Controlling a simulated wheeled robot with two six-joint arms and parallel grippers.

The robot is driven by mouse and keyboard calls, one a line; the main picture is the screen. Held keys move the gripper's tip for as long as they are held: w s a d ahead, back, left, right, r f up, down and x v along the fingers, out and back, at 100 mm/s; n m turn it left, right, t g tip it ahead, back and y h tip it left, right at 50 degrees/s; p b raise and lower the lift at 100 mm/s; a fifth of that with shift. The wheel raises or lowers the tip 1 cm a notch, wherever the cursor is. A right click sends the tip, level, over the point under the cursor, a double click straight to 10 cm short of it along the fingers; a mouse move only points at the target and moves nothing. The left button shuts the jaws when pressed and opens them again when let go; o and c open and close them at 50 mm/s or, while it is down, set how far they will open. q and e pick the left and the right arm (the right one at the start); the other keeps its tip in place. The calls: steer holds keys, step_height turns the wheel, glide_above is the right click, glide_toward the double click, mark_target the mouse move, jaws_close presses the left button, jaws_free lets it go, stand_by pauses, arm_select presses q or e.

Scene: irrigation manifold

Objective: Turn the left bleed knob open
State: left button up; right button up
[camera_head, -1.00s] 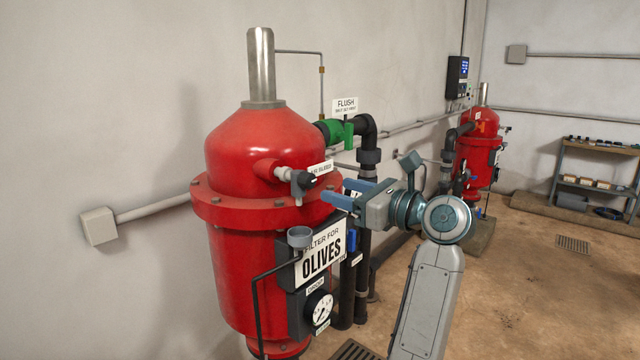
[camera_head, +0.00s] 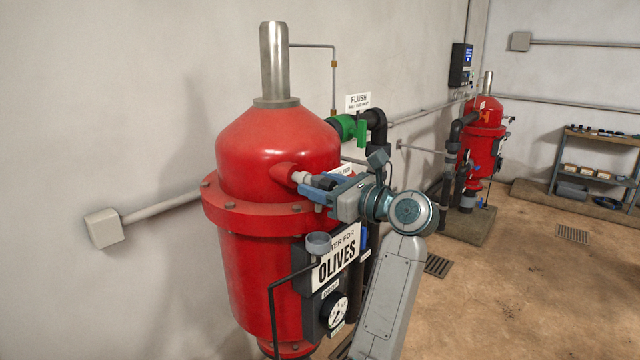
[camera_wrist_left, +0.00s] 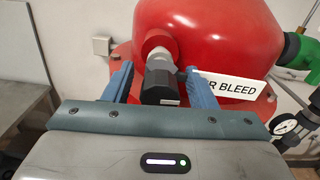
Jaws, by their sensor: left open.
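The bleed knob (camera_wrist_left: 160,82) is a dark, short cylinder on a light stub that comes out of the red filter tank (camera_head: 275,150). In the left wrist view it lies between the two blue fingers of my left gripper (camera_wrist_left: 160,85), one on each side. The gripper is open, and I cannot tell whether either finger touches the knob. In the head view my left gripper (camera_head: 318,188) is at the stub (camera_head: 300,177) and hides most of the knob. A white bleed label (camera_wrist_left: 232,88) sits right of the knob. My right gripper is not in view.
Below the gripper are a grey cup (camera_head: 318,243), the OLIVES sign (camera_head: 338,262) and a gauge (camera_head: 334,312). A green flush valve (camera_head: 345,127) is behind, up and right. A second red tank (camera_head: 482,150) stands farther back. Open floor lies to the right.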

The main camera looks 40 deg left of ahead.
arm_select(q)
steer(key=c, duration=1)
steer(key=shift+o, duration=0.2)
steer(key=shift+m+b, duration=0.4)
steer(key=shift+b, duration=0.05)
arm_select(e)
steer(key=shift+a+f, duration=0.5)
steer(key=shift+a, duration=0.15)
arm_select(q)
steer(key=o, duration=0.8)
steer(key=shift+o, duration=0.8)
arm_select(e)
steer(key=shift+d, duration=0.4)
